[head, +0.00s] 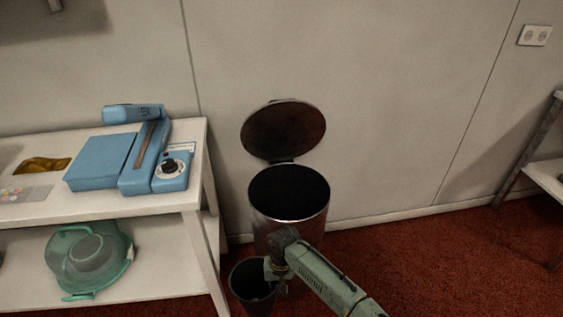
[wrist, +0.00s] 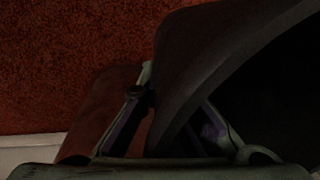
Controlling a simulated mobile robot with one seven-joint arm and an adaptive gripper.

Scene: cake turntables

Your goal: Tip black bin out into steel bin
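The steel bin (head: 288,217) stands against the wall in the head view, its round lid (head: 283,131) up and its dark mouth open. The smaller black bin (head: 252,298) is in front of it and to its left, mouth up; its base is cut off by the frame edge. My gripper (head: 277,270) is at the black bin's right rim. In the wrist view the black bin's wall (wrist: 185,72) runs between my two fingers, one outside and one inside, and they look closed on it. The bin's inside is too dark to see.
Red carpet (head: 440,270) is clear to the right, up to another shelf's leg (head: 526,150).

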